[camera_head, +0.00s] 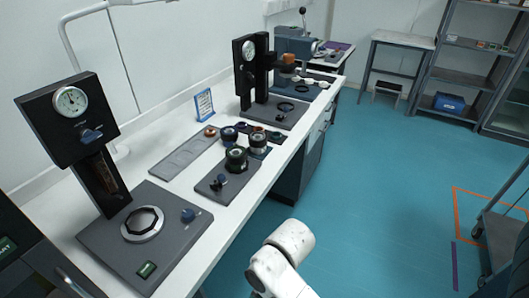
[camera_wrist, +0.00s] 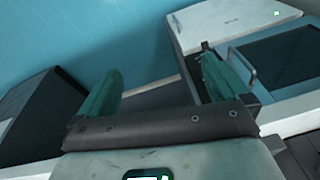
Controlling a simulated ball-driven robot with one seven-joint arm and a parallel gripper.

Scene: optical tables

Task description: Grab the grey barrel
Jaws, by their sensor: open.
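A grey barrel with dark bands (camera_head: 258,142) appears to stand upright on a small dark plate on the white bench in the head view. A dark green-black barrel (camera_head: 237,159) stands close by, in front and to the left. My gripper (camera_wrist: 162,66) shows in the wrist view with two green fingers spread wide and nothing seen between them. The barrel cannot be made out in the wrist view. In the head view my white arm is beside the bench over the floor, and the gripper itself is not seen there.
The white bench (camera_head: 52,208) carries a gauge stand (camera_head: 72,110) in front and another gauge stand (camera_head: 247,70) behind. A flat grey tray (camera_head: 183,155), blue rings (camera_head: 229,133) and a small sign (camera_head: 204,104) are near the barrels. The blue floor (camera_head: 370,180) right of the bench is open.

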